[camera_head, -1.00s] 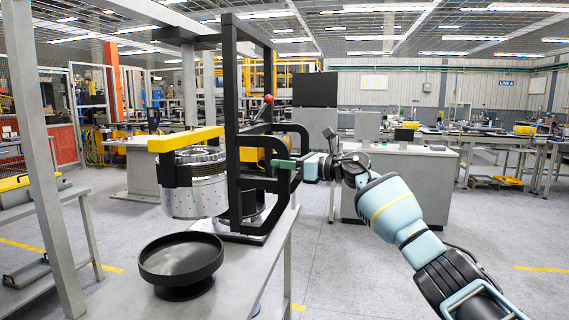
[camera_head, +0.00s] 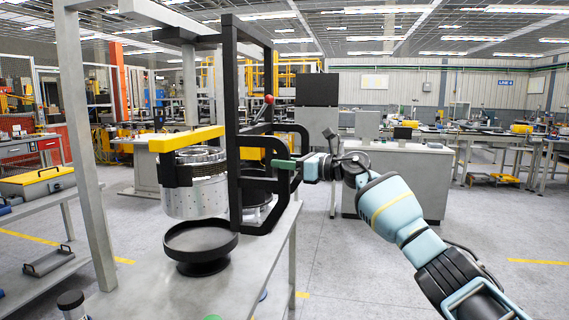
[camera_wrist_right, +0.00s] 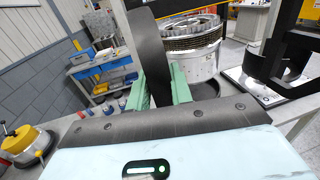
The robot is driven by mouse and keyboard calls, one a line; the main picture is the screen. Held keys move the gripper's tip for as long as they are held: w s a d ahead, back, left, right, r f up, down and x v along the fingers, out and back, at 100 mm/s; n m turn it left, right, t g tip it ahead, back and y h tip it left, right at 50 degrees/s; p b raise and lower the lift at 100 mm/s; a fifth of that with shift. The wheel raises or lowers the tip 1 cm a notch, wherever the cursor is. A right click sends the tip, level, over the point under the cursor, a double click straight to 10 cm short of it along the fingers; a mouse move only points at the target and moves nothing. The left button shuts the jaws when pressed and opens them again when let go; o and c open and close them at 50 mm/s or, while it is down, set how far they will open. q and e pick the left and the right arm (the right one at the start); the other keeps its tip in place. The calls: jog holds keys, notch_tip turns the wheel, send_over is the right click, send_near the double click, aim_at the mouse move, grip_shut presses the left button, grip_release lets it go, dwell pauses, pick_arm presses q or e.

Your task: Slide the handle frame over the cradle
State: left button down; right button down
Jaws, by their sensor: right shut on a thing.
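The handle frame (camera_head: 233,130) is a tall black upright frame with a yellow bar (camera_head: 187,139) reaching left. A perforated silver drum (camera_head: 195,195) hangs at the bar's black bracket. My right gripper (camera_head: 287,164) is shut on the frame's black handle; in the right wrist view its green fingers (camera_wrist_right: 160,85) pinch a black strip. The cradle appears to be the round black dish (camera_head: 200,247) on a short foot, standing on the grey table. The drum's lower edge is just above the dish in the picture; their depth gap cannot be told. My left gripper is not in view.
The grey table (camera_head: 165,285) has a metal post (camera_head: 88,150) at its left. A second round part (camera_head: 262,190) stands behind the frame, partly hidden. A dark-topped cylinder (camera_head: 71,301) is at the lower left. Open floor lies to the right.

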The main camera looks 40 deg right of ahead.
jog(key=shift+a+f, duration=0.1)
jog(key=shift+a, duration=0.1)
dwell(0.3)
jog(key=c, duration=1.7)
grip_release()
jog(key=shift+f, duration=0.1)
jog(key=o, duration=0.4)
jog(key=shift+s+a+r, duration=0.1)
jog(key=shift+s+r, duration=0.05)
jog(key=shift+r, duration=0.05)
